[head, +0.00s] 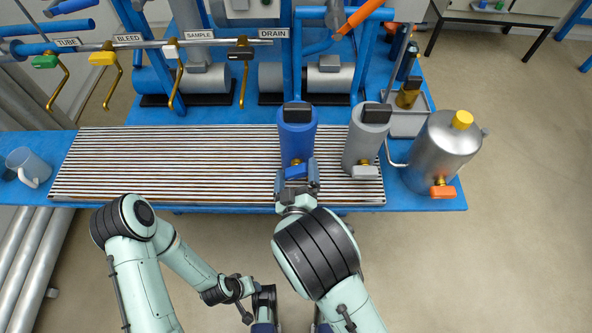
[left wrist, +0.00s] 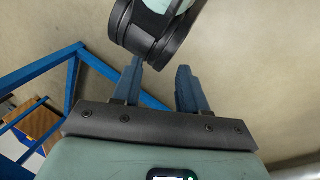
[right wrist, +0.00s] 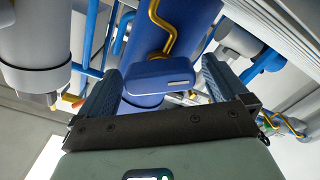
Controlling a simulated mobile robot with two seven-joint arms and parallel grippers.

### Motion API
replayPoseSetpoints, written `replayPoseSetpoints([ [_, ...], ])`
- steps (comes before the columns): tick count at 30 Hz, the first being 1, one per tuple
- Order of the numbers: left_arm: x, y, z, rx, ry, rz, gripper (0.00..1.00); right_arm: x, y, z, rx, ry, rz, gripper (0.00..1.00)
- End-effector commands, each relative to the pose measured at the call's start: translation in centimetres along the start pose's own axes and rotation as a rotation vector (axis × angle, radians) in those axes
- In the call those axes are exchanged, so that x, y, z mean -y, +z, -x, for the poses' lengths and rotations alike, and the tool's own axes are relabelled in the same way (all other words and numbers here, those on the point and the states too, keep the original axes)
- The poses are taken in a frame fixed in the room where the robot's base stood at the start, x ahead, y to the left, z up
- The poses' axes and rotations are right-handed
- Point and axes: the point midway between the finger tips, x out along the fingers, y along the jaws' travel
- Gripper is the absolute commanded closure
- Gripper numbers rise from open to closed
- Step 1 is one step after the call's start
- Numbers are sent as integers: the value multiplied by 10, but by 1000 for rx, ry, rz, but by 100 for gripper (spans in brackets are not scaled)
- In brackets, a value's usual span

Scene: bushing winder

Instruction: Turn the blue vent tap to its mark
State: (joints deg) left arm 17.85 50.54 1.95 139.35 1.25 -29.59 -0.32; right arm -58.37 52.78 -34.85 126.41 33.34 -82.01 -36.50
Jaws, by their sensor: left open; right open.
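The blue vent tap (head: 296,172) is a blue handle low on the front of a blue cylinder (head: 297,135). In the right wrist view the tap handle (right wrist: 160,78) lies crosswise between my fingers, with a brass pipe above it. My right gripper (head: 298,178) is open around the tap; I cannot tell whether either finger touches it. It also shows in the right wrist view (right wrist: 160,88). My left gripper (left wrist: 158,85) is open and empty, low over the floor, beside a dark joint of my own arm. The tap's mark cannot be made out.
A grey cylinder with a grey tap (head: 364,172) stands just right of the blue one. A steel tank with an orange tap (head: 443,191) is farther right. A slatted grate (head: 160,165) and a mug (head: 28,167) lie left. Labelled valves (head: 240,50) line the back.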

Motion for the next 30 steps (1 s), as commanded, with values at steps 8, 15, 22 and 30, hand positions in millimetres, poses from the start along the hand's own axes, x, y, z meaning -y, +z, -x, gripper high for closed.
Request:
replayPoseSetpoints([
  [8, -2, 9, 7, 25, 2, -2, 57, 1, -1, 55, 0, -7, 3, 0],
  [15, -3, 13, 9, 38, 2, -3, 57, 1, -1, 104, -4, -5, 3, 0],
  [22, -3, 14, 9, 40, 2, -3, 57, 0, -1, 126, -5, -2, 0, 0],
  [30, -3, 14, 9, 40, 2, -3, 57, 0, -1, 128, -5, -1, 0, 0],
])
